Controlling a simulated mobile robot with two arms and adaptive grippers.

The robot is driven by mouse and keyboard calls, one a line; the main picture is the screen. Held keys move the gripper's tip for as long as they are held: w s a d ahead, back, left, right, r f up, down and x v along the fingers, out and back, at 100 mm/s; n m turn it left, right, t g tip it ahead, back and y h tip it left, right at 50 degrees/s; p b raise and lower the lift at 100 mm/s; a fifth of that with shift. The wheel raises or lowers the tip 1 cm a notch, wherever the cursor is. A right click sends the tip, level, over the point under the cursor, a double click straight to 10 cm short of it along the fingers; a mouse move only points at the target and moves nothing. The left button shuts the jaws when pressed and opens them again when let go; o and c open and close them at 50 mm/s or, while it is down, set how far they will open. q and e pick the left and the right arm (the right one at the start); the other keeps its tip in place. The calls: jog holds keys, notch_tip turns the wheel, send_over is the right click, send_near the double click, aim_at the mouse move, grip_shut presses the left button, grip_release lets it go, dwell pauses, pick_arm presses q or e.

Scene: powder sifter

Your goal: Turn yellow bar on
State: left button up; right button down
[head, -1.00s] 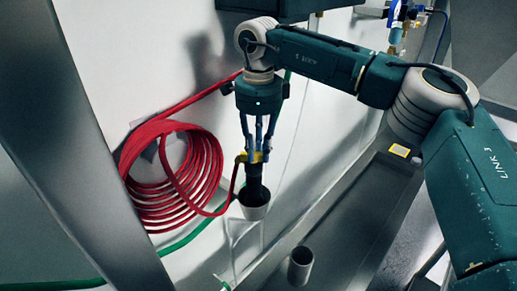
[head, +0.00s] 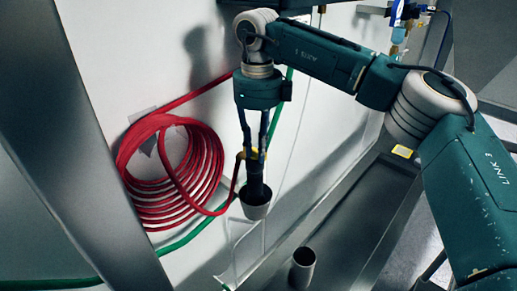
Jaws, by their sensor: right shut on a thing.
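A yellow bar (head: 242,156) shows at the top of a dark fitting (head: 254,184), at the end of the red hose. A grey cup-like end (head: 255,205) opens below the fitting. My right gripper (head: 254,152) points down from above, its blue fingers on either side of the yellow part. It is shut on the yellow bar, and the fingers hide part of it. My left gripper is not in view.
A coiled red hose (head: 165,180) hangs on the white wall to the left. A green hose (head: 190,238) runs low behind it. A grey open tube (head: 302,266) stands at the lower middle. A grey metal post (head: 80,150) crosses the left side.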

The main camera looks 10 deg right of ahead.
jog(key=shift+m, duration=0.6)
jog(key=shift+a, duration=0.1)
jog(key=c, duration=1.5)
grip_release()
jog(key=shift+r, duration=0.15)
notch_tip(320, 180, up, 12)
jog(key=shift+f, duration=0.1)
jog(key=shift+s+f, duration=0.1)
